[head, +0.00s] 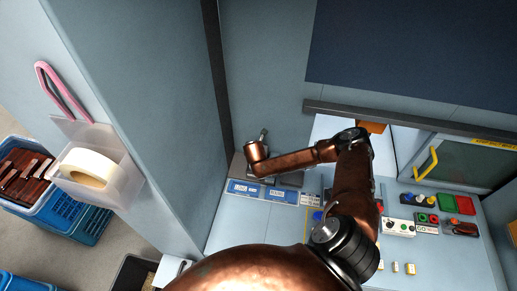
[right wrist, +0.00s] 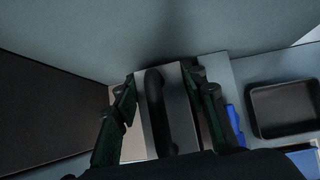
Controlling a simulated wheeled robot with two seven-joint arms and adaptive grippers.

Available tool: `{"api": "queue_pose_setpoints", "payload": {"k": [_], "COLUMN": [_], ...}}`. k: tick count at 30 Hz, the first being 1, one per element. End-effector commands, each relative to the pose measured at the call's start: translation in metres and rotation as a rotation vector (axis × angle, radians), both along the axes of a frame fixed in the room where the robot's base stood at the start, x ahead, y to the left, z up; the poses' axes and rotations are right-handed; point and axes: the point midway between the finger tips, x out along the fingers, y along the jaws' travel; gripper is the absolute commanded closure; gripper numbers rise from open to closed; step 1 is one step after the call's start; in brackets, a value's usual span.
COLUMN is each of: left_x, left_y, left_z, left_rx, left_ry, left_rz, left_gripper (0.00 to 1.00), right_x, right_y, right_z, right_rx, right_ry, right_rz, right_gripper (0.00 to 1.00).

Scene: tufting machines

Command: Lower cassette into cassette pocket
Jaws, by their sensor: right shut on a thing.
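In the right wrist view my right gripper (right wrist: 165,118) has its two dark green fingers on either side of a grey block with a black loop handle, the cassette (right wrist: 181,110). The gripper is shut on it. The cassette's lower part and the cassette pocket are hidden, so I cannot tell how far in it sits. In the head view my right arm bends to the left, with its wrist over the left end of the light-blue worktop, close to the dark upright edge. The fingers are hard to make out there. My left gripper is not in view.
A dark shallow tray (right wrist: 287,108) lies right of the gripper in the right wrist view. A large pillar (head: 150,90) bounds the left.

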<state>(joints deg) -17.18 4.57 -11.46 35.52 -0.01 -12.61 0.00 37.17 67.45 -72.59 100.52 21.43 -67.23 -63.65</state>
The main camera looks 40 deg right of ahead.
Motion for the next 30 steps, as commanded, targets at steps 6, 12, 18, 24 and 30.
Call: {"api": "queue_pose_setpoints", "payload": {"k": [6, 12, 18, 24, 30], "left_x": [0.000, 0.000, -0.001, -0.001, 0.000], "left_y": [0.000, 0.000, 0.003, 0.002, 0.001], "left_z": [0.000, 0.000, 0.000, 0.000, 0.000], "left_rx": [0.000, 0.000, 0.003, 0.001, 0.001], "left_ry": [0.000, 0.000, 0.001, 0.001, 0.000], "left_rz": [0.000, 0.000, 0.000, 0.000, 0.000], "left_gripper": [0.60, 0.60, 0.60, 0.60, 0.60], "right_x": [0.000, 0.000, -0.001, -0.011, -0.029], "right_y": [-0.001, 0.000, 0.000, 0.011, 0.030], "right_z": [0.000, 0.000, 0.000, 0.018, 0.051], "right_rx": [-0.002, -0.001, 0.000, 0.001, 0.001], "right_ry": [0.001, 0.001, 0.002, 0.001, 0.000], "right_rz": [-0.001, 0.000, 0.000, 0.001, 0.003], "right_gripper": [0.48, 0.40, 0.40, 0.40, 0.40]}}
